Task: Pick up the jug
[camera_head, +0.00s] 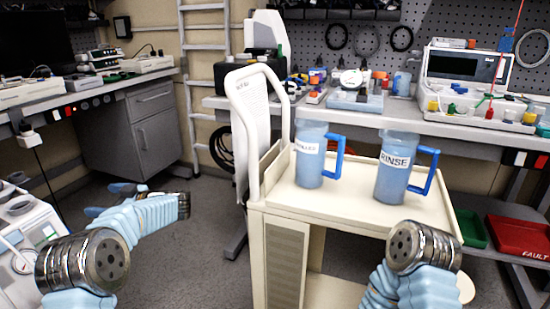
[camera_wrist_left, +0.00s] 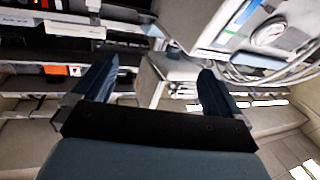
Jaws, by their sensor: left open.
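Two translucent blue jugs with blue handles stand upright on the cream cart (camera_head: 262,190) in the head view. The left jug (camera_head: 311,170) has a label I cannot read fully. The right jug (camera_head: 395,178) is labelled RINSE. Both handles point right. My left gripper (camera_head: 108,200) is low at the left, over the floor, well away from the cart and jugs. In the left wrist view its two dark blue fingers (camera_wrist_left: 157,85) are spread with nothing between them. Part of my right arm shows at the lower right in front of the cart; its gripper is not visible.
A workbench (camera_head: 440,117) with bottles and equipment runs behind the cart. The cart's tall handle frame (camera_head: 245,105) rises left of the jugs. A red bin (camera_head: 520,235) sits on a low shelf at right. The floor (camera_head: 205,245) left of the cart is clear.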

